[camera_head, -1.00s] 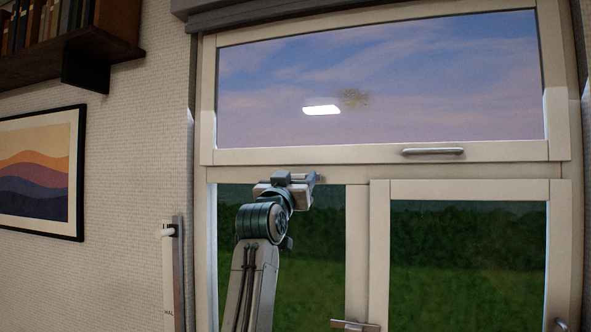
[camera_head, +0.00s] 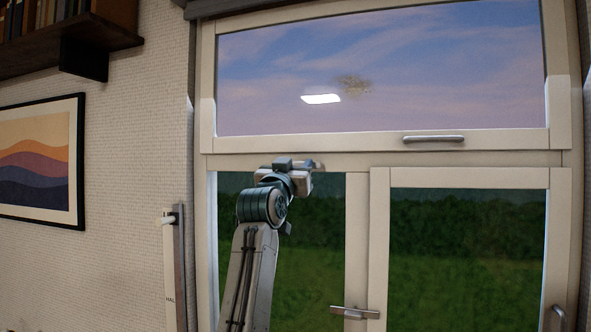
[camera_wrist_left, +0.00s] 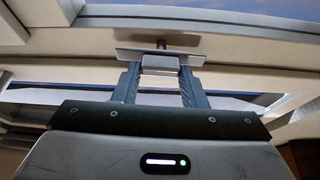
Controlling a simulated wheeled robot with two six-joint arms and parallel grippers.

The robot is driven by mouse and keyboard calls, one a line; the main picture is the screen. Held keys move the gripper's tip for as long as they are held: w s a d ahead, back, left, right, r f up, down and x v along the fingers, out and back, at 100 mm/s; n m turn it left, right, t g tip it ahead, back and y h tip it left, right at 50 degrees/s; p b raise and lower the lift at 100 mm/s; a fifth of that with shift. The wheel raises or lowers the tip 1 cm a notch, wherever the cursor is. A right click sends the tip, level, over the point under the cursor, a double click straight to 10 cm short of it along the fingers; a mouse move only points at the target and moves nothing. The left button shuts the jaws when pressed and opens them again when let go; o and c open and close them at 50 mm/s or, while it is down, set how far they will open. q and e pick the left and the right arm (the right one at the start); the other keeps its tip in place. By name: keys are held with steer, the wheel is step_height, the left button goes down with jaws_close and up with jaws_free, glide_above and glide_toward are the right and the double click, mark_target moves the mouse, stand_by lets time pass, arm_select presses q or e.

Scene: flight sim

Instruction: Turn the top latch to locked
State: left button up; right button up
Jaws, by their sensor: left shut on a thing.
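The top latch is a small metal bar on a short dark stem, fixed to the pale window frame. In the left wrist view the latch (camera_wrist_left: 129,57) lies crosswise at the fingertips. My left gripper (camera_wrist_left: 160,66) is shut on its middle, and the bar's ends stick out on both sides. In the head view my left gripper (camera_head: 302,177) is at the frame rail above the lower left pane. Only a little of the latch (camera_head: 319,165) shows past it there; the gripper hides the rest. My right gripper is not in view.
A grey handle (camera_head: 432,139) is on the upper window's bottom rail. Another metal latch (camera_head: 354,313) sits low on the middle post. A wall shelf (camera_head: 85,40) and a framed picture (camera_head: 40,160) are at left.

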arm_select(q)
steer(key=m+h+b, duration=0.1)
steer(key=m+b, duration=0.1)
steer(key=m+g+h+b, duration=0.1)
steer(key=m+b, duration=0.1)
steer(key=m, duration=0.1)
steer(key=shift+f+h, duration=0.2)
steer(key=shift+h, duration=0.1)
steer(key=m+g+h+b, duration=0.1)
steer(key=m, duration=0.2)
steer(key=shift+a+r, duration=0.1)
steer(key=shift+m+g+h+b, duration=0.35)
steer(key=shift+m+g, duration=0.25)
steer(key=shift+m, duration=0.6)
steer(key=m+g, duration=0.1)
steer(key=m, duration=0.3)
steer(key=shift+r+m+g+h, duration=0.2)
steer(key=shift+m+g+h, duration=0.1)
steer(key=shift+g+h, duration=0.1)
steer(key=m+g, duration=0.1)
steer(key=m, duration=0.1)
steer(key=shift+m+p, duration=0.4)
steer(key=shift+w+m+g+y+p, duration=0.2)
steer(key=shift+m+g+p, duration=0.5)
steer(key=shift+m, duration=1.2)
steer(key=shift+s, duration=0.1)
steer(key=o, duration=1)
